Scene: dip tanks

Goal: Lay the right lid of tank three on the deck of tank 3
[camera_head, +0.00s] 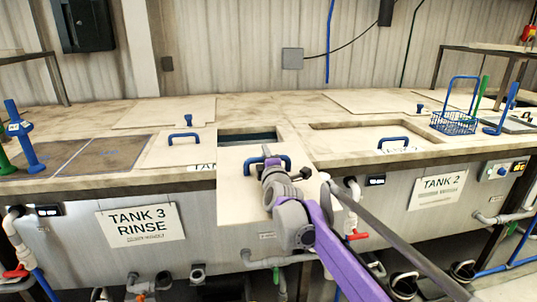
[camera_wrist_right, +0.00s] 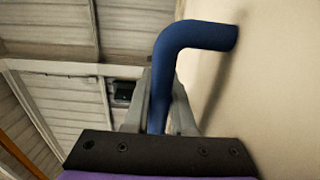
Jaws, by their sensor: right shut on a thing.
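The right lid of tank three (camera_head: 238,203) is a pale beige panel. It hangs steeply tilted, close to upright, at the front edge of the deck (camera_head: 255,105). My right gripper (camera_head: 271,163) is shut on its blue bar handle, which fills the middle of the right wrist view (camera_wrist_right: 200,38). In that view the lid's pale face (camera_wrist_right: 275,90) lies on the right. A dark rectangular opening (camera_head: 240,139) in the deck shows just behind the lid, and the lid hides its front part. My left gripper is not in view.
Another lid with a blue handle (camera_head: 185,137) lies left of the opening. A second recess (camera_head: 365,125) and handled lid (camera_head: 394,143) are at tank 2 on the right. A blue wire basket (camera_head: 453,122) stands far right. Blue and green posts stand far left. The deck behind the opening is clear.

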